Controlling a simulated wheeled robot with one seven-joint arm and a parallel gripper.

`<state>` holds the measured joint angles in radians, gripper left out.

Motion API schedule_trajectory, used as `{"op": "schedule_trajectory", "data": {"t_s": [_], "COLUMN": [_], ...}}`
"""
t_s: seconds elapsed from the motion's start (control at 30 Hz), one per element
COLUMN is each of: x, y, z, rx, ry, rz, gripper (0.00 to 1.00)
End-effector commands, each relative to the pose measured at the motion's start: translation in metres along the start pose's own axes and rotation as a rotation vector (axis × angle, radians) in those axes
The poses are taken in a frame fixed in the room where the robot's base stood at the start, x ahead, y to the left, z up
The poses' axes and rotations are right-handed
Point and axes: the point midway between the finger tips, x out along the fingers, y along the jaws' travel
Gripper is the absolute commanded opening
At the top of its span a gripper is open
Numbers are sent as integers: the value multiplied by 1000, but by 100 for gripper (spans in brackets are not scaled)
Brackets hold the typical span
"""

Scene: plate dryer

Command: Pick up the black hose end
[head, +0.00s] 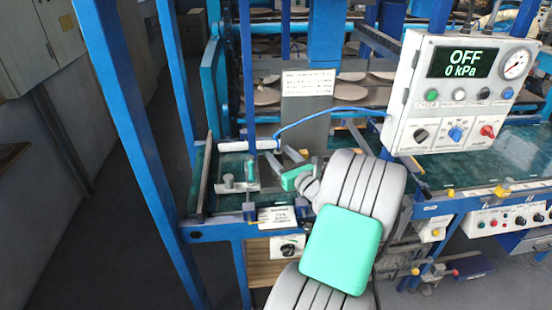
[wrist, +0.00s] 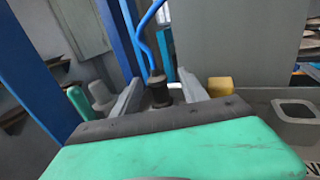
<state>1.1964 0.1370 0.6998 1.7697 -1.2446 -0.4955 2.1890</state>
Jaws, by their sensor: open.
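The black hose end (wrist: 158,91) shows in the wrist view as a short, dark, upright cylinder, with the blue hose (wrist: 145,42) rising from its top. In the wrist view it appears between the two pale fingers of my gripper (wrist: 160,80), which are open; a gap shows at least on the right side. In the head view the blue hose (head: 325,113) arches from the control box down toward my gripper (head: 281,155) above the green bench. The hose end is too small to make out clearly there. I cannot tell whether either finger touches it.
The control box (head: 455,95) reads OFF, 0 kPa, to the right. A grey plate with a label (head: 307,105) stands behind my gripper. A metal fixture (head: 237,184) lies to the left on the bench. A yellow block (wrist: 220,87) shows in the wrist view. Blue posts (head: 128,130) stand at the left.

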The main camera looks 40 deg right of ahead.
Motion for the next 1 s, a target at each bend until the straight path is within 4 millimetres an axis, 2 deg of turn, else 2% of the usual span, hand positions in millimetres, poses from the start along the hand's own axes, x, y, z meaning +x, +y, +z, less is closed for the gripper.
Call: {"op": "schedule_trajectory", "data": {"t_s": [0.2, 0.47, 1.0], "x": [38, 44, 44], "y": [4, 4, 6], "z": [1, -1, -1], "rx": [0, 0, 0], "ry": [1, 0, 0], "rz": [4, 2, 4], "gripper": [51, 51, 8]}}
